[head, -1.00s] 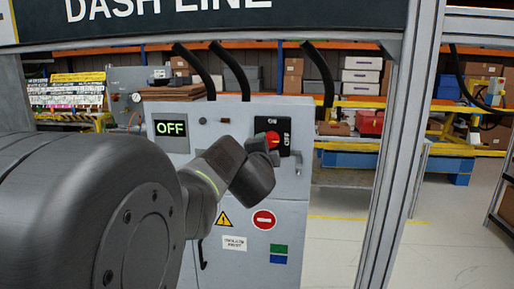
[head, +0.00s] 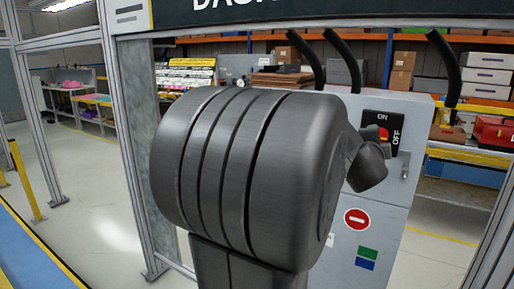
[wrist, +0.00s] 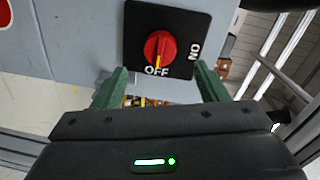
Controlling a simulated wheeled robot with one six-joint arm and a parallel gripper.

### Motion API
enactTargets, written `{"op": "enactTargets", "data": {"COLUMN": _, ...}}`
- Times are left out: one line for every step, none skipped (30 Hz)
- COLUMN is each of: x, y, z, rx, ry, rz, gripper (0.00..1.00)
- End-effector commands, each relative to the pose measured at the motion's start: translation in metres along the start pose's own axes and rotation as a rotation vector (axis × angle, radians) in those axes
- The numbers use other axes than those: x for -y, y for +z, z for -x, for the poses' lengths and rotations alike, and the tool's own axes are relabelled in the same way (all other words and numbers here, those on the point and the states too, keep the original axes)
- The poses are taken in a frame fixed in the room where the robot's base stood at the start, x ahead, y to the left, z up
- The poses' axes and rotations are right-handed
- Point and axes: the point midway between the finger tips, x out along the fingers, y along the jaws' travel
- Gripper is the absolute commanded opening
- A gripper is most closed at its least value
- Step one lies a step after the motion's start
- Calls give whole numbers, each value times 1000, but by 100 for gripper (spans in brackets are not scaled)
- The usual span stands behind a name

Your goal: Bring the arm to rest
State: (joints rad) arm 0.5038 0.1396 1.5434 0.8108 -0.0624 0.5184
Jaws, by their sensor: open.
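My gripper (wrist: 161,68) is open and empty in the wrist view, its two green fingers apart. Beyond and above the fingertips is a red rotary knob (wrist: 160,47) on a black switch plate (wrist: 185,22), not between the fingers. The knob's yellow mark points to OFF. In the head view, my arm fills the middle and its dark wrist end (head: 367,168) shows just below and left of the switch plate (head: 393,122). The gripper fingers are hidden there.
The grey cabinet (head: 405,185) stands close behind my arm, with black cables (head: 445,62) rising from its top. Metal frame posts (head: 125,150) stand at left and right. Open floor (head: 95,180) lies to the left. Shelves with boxes are behind.

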Motion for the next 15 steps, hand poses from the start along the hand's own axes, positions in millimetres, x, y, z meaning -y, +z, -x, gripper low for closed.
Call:
{"op": "enactTargets", "data": {"x": -1, "y": 0, "z": -9, "rx": 0, "ry": 2, "rz": 0, "gripper": 67}}
{"op": "enactTargets", "data": {"x": -1, "y": 0, "z": -14, "rx": 0, "ry": 1, "rz": 0, "gripper": 67}}
{"op": "enactTargets", "data": {"x": -1, "y": 0, "z": -21, "rx": 0, "ry": 1, "rz": 0, "gripper": 67}}
{"op": "enactTargets", "data": {"x": -1, "y": 0, "z": -26, "rx": 0, "ry": 2, "rz": 0, "gripper": 67}}
{"op": "enactTargets", "data": {"x": 0, "y": 0, "z": -31, "rx": 0, "ry": 1, "rz": 0, "gripper": 67}}
{"op": "enactTargets", "data": {"x": -1, "y": 0, "z": -37, "rx": 0, "ry": 2, "rz": 0, "gripper": 67}}
{"op": "enactTargets", "data": {"x": 0, "y": 0, "z": -42, "rx": 0, "ry": 1, "rz": 0, "gripper": 67}}
{"op": "enactTargets", "data": {"x": 0, "y": 0, "z": -46, "rx": 0, "ry": 1, "rz": 0, "gripper": 67}}
{"op": "enactTargets", "data": {"x": 0, "y": 0, "z": -52, "rx": 0, "ry": 2, "rz": 0, "gripper": 67}}
{"op": "enactTargets", "data": {"x": 0, "y": 0, "z": -56, "rx": 0, "ry": 1, "rz": 0, "gripper": 67}}
{"op": "enactTargets", "data": {"x": 0, "y": 0, "z": -60, "rx": 0, "ry": 1, "rz": 0, "gripper": 67}}
{"op": "enactTargets", "data": {"x": 0, "y": 0, "z": -64, "rx": 0, "ry": 1, "rz": 0, "gripper": 67}}
{"op": "enactTargets", "data": {"x": 1, "y": 0, "z": -68, "rx": 0, "ry": 0, "rz": 0, "gripper": 67}}
{"op": "enactTargets", "data": {"x": 1, "y": 0, "z": -70, "rx": 0, "ry": 0, "rz": 0, "gripper": 67}}
{"op": "enactTargets", "data": {"x": 0, "y": 0, "z": -73, "rx": 0, "ry": 0, "rz": 0, "gripper": 67}}
